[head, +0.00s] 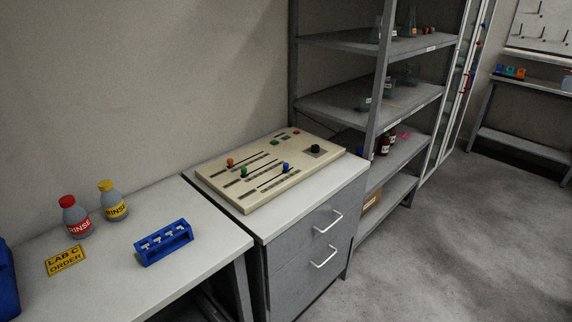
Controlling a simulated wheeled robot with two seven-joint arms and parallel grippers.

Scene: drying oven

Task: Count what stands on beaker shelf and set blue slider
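A cream control panel (222,185) lies on the white top of a grey drawer cabinet. Its blue slider (285,167) sits near the right end of its slot. The green slider (243,171) and the orange slider (230,162) sit near the left ends of theirs. A grey shelf rack (345,42) stands behind and right. Its middle shelf (330,112) holds several clear glass vessels (388,86), partly hidden by the rack post. The shelf above holds flasks (410,22). The shelf labels are too small to read. Neither gripper is in view.
The left bench (185,275) holds a red-capped bottle (75,218), a yellow-capped bottle (112,203), a yellow sign (66,260) and a blue rack (163,243). The floor (440,245) at right is clear.

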